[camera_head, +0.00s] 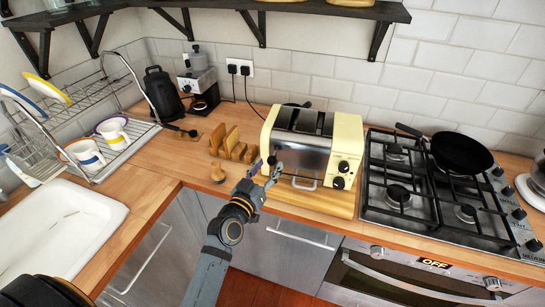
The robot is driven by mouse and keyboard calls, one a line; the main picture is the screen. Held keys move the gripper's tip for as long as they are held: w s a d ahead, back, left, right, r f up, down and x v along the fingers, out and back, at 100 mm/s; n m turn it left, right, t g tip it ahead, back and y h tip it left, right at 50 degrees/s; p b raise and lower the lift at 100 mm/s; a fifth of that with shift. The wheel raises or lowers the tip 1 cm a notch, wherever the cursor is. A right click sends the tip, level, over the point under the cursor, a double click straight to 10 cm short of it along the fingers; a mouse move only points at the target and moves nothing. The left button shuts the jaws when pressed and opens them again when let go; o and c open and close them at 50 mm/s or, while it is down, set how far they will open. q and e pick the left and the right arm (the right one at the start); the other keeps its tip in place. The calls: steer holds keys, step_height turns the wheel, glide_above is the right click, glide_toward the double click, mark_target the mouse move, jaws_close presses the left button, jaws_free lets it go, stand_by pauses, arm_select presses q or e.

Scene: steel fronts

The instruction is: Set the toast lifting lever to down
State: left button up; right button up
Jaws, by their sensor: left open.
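The cream and steel toaster (300,152) stands on a wooden board (335,203) on the counter, with its slots on top. Two black knobs (341,174) are on the right of its front, and a loop handle (305,185) is low on the front. I cannot clearly make out the toast lifting lever; my gripper may cover part of that side. My left gripper (267,169) is open and empty at the toaster's front left corner. I cannot tell whether it touches the toaster. My right gripper is not in view.
The gas hob (420,190) with a black pan (461,153) is close on the right. A dark shelf (300,8) hangs above. The sink and dish rack (122,150) are left.

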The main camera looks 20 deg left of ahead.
mark_target(270, 164)
arm_select(q)
steer(key=w, duration=0.3)
steer(key=shift+w+d, duration=0.15)
steer(key=shift+w, duration=0.1)
jaws_close()
